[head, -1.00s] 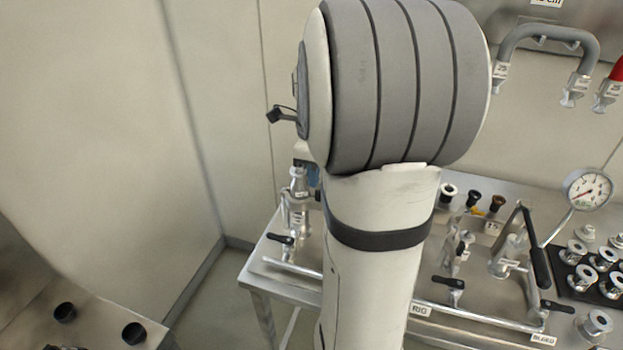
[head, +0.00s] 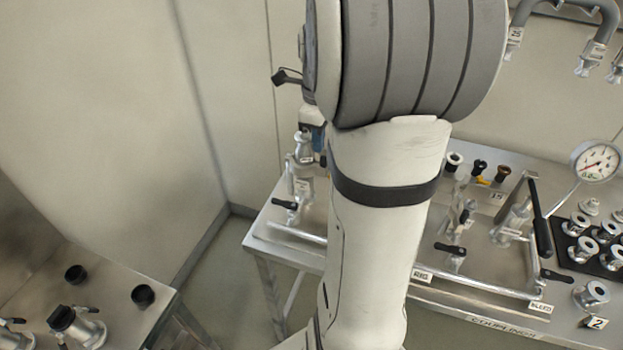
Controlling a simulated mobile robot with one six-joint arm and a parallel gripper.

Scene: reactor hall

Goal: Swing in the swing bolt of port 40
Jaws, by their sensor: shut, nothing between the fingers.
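No label reading 40 is legible, and I cannot pick out port 40 or its swing bolt. Metal fittings with black handles stand on the steel bench, among them a left one (head: 301,172) and a middle one (head: 459,232). Another metal fitting with a black cap (head: 78,325) is at the lower left, partly cut off by the frame edge. My arm fills the middle of the head view and hides part of the bench. My gripper does not show.
The steel bench (head: 480,303) has a front rail, a pressure gauge (head: 596,161) and a black tray (head: 590,262) of metal couplings. A second steel bench (head: 110,278) is at the lower left, with black round caps. Hoses hang on the back wall. Floor shows between the benches.

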